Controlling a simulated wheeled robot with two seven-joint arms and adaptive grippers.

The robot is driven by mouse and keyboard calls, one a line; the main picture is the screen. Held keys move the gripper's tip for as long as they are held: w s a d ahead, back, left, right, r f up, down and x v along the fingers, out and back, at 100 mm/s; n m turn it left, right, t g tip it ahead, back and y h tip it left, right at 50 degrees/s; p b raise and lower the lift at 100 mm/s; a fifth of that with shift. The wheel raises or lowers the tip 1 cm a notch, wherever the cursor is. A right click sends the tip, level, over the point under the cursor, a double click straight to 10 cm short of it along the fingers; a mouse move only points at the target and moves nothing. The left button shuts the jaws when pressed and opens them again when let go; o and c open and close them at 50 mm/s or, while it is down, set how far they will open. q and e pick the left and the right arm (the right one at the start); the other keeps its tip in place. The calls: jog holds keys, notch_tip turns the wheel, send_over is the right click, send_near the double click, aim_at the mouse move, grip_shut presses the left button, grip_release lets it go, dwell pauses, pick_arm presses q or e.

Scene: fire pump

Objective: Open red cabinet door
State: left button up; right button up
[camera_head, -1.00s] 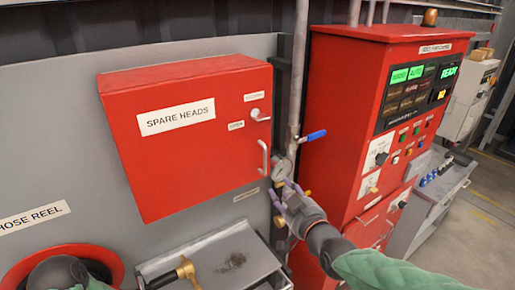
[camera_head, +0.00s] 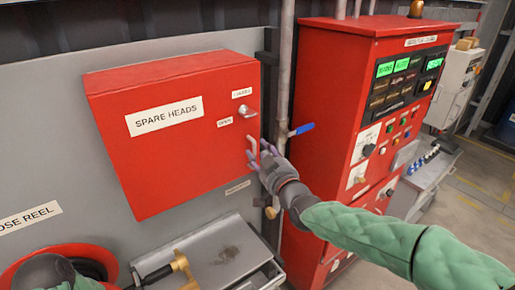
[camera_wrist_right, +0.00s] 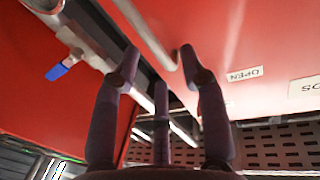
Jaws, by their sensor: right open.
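The red cabinet (camera_head: 165,165) marked SPARE HEADS hangs on the grey wall, its door shut. A turning latch (camera_head: 246,111) sits at the door's right side, beside small labels, one reading OPEN (camera_head: 225,122). Below the latch is a bar handle (camera_head: 251,147). My right gripper (camera_head: 265,155) is open at the handle, from the lower right. In the right wrist view the handle (camera_wrist_right: 147,32) runs between the spread fingertips; I cannot tell whether they touch it.
A vertical pipe with a blue-lever valve (camera_head: 301,129) stands just right of the cabinet. A red control panel (camera_head: 345,110) with lit displays is farther right. Below are a grey tray (camera_head: 215,235), a brass nozzle (camera_head: 181,264) and a red hose reel (camera_head: 25,265).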

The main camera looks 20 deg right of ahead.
jog(key=shift+w+a, duration=0.15)
jog(key=shift+w, duration=0.95)
grip_shut()
